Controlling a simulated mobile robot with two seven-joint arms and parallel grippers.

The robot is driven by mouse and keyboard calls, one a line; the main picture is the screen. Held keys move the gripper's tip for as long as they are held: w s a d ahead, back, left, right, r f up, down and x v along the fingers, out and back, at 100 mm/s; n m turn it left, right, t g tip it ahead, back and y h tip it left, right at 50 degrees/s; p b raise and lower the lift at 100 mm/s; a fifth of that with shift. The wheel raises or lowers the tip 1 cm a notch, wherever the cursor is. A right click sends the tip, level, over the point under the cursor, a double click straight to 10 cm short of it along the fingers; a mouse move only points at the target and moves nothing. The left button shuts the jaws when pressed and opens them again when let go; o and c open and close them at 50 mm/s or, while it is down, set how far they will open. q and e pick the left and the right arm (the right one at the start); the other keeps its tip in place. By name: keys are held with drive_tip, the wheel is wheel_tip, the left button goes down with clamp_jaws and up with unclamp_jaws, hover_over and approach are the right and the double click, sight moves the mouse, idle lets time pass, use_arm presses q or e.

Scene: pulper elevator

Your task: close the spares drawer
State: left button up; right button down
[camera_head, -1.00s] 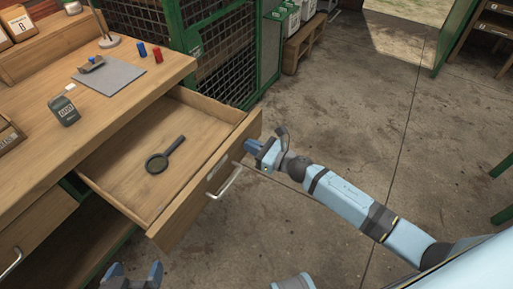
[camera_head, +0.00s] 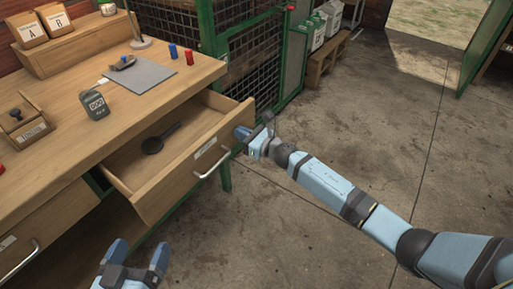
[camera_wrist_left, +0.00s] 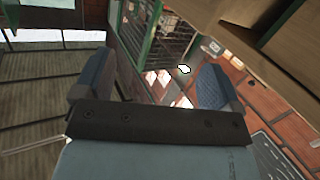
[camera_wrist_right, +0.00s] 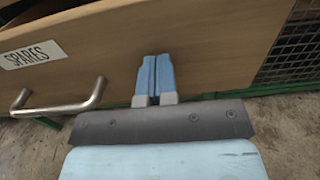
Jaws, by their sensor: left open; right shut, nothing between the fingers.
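The spares drawer (camera_head: 180,185) stands partly open from the wooden bench in the head view. A dark magnifying glass (camera_head: 158,140) lies inside it. Its front shows in the right wrist view with the SPARES label (camera_wrist_right: 33,55) and a metal bar handle (camera_wrist_right: 62,106). My right gripper (camera_head: 243,134) is shut and empty, its fingertips at the drawer front, right of the handle; it also shows in the right wrist view (camera_wrist_right: 155,75). My left gripper (camera_head: 137,250) is open and empty, low in front of the bench, left of the drawer; its spread fingers show in the left wrist view (camera_wrist_left: 150,85).
The bench top (camera_head: 60,130) holds a meter (camera_head: 94,104), a grey mat (camera_head: 140,79), red and blue small items and boxes. Another closed drawer with a handle (camera_head: 18,262) is at the left. A green mesh cage (camera_head: 240,60) stands behind. The floor at right is clear.

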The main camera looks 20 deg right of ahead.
use_arm(q)
wheel_tip(320, 180, up, 5)
drive_tip(key=d+t+h+b, duration=0.2)
drive_tip(key=t+h+b, duration=0.1)
drive_tip(key=b, duration=0.1)
use_arm(e)
approach(202, 122)
drive_tip(key=r, duration=0.4)
drive_tip(key=shift+w+a+r, duration=0.1)
drive_tip(key=shift+w+a, duration=0.2)
drive_tip(key=b+x, duration=0.4)
drive_tip(key=x, duration=0.3)
drive_tip(key=shift+w+a, duration=0.15)
drive_tip(key=shift+w, duration=0.1)
drive_tip(key=shift+w+a+r+b, duration=0.15)
drive_tip(key=shift+w+a+b, duration=0.3)
drive_tip(key=shift+w+b, duration=0.15)
use_arm(q)
wheel_tip(202, 122, down, 8)
drive_tip(key=d+m+g, duration=0.1)
drive_tip(key=g, duration=0.3)
drive_tip(key=shift+f+y, duration=0.2)
drive_tip(key=shift+y, duration=0.1)
use_arm(e)
drive_tip(key=shift+r, duration=0.35)
